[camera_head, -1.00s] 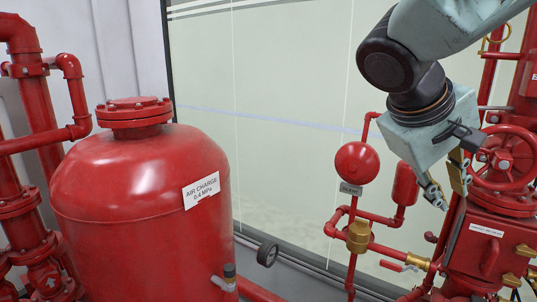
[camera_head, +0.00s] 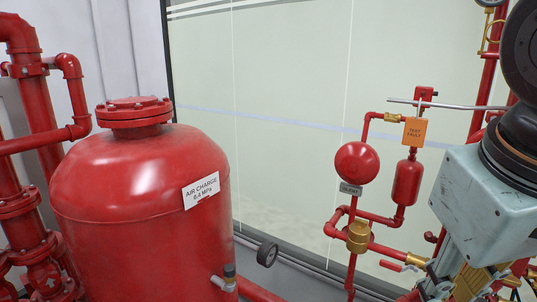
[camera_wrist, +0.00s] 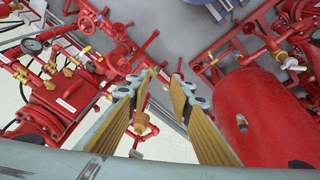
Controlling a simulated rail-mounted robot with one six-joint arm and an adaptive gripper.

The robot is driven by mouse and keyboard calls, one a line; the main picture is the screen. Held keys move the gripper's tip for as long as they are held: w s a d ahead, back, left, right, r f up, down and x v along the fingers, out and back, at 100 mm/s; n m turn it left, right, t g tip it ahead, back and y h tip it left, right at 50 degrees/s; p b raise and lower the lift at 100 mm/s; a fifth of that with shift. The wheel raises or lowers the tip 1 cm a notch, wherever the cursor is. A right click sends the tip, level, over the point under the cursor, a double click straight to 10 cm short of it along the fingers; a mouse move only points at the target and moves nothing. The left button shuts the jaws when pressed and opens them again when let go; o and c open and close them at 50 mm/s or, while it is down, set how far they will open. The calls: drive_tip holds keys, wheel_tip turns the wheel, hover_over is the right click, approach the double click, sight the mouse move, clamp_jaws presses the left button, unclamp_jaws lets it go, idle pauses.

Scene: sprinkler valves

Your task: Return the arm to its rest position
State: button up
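My gripper (camera_wrist: 158,88) shows in the wrist view with its two yellow-padded fingers spread apart. The space between them is empty, with red pipes and floor seen through the gap. In the head view, my arm's grey-blue wrist housing fills the right edge and my gripper (camera_head: 448,284) hangs at the bottom right, partly cut off. It overlaps the red valve assembly in the picture; I cannot tell whether it touches it.
A large red tank (camera_head: 140,220) stands at the left. A horizontal rod (camera_head: 455,105) runs above. The pale wall area between is clear.

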drive_tip(key=shift+t+y, duration=0.3)
drive_tip(key=shift+y, duration=0.5)
drive_tip(key=s+a, duration=0.2)
drive_tip(key=s+a+f, duration=0.1)
drive_tip(key=a, duration=0.1)
drive_tip(key=shift+s, duration=0.35)
idle(1.9)
